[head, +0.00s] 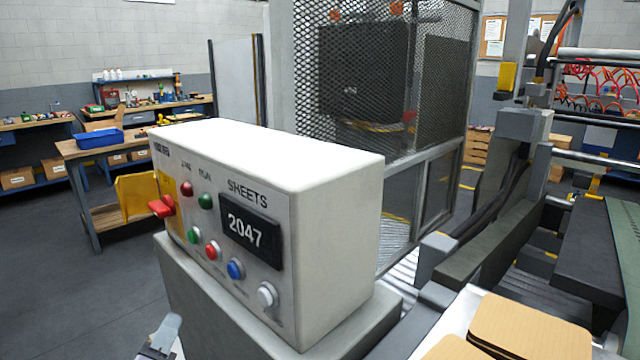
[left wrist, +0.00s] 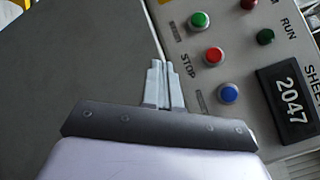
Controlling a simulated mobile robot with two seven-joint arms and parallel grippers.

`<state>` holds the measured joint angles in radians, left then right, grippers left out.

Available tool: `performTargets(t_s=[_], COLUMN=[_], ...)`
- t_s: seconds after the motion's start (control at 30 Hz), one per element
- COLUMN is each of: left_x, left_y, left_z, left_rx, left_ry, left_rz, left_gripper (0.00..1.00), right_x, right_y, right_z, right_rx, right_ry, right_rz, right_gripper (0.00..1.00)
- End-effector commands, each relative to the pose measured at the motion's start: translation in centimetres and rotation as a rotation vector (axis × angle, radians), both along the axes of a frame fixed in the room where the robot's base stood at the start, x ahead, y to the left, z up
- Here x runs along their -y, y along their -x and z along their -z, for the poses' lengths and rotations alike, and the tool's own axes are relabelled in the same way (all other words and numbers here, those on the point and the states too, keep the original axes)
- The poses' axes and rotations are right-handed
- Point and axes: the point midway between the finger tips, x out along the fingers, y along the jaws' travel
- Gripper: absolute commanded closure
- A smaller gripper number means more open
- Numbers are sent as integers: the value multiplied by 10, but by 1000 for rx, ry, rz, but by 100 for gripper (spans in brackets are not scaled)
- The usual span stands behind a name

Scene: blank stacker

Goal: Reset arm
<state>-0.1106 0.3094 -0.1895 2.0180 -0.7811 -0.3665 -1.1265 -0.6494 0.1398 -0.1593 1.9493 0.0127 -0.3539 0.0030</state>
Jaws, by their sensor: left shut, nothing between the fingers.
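My left gripper (head: 162,338) shows at the bottom left of the head view, in front of and below the control box. In the left wrist view its two grey fingers (left wrist: 158,84) are together with nothing between them. They point toward the control panel's edge, near the green and red buttons; whether they touch it I cannot tell. The white control box (head: 335,215) has a red switch (head: 162,206), several coloured buttons and a SHEETS display (head: 247,233) reading 2047. The display also shows in the left wrist view (left wrist: 287,103). My right gripper is out of view.
The box stands on a grey pedestal (head: 195,300). Brown sheets (head: 530,325) lie at the bottom right. A mesh cage (head: 440,90) and machine rails stand behind. A workbench with a blue bin (head: 95,138) is at left. Floor at left is clear.

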Motion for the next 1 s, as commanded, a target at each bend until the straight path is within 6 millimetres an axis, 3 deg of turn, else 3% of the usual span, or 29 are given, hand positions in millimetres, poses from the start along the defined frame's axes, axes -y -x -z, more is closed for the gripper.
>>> performTargets(t_s=[0.03, 0.2, 0.4, 0.5, 0.7, 1.0], left_x=[4, 18, 37, 46, 56, 57], left_y=[12, 57, 125, 157, 193, 197], left_z=[31, 114, 192, 219, 243, 246], left_rx=[-78, -300, -506, -565, -606, -608], left_ry=[165, 746, 1408, 1675, 1976, 2011], left_rz=[13, -12, -182, -295, -450, -470], left_gripper=[100, 100, 100, 100, 100, 100], right_x=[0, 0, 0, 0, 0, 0], right_y=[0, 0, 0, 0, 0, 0], right_z=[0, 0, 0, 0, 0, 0], right_rx=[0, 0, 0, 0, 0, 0], right_ry=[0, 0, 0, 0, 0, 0], right_rz=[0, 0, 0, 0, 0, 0], right_gripper=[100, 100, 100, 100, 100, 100])
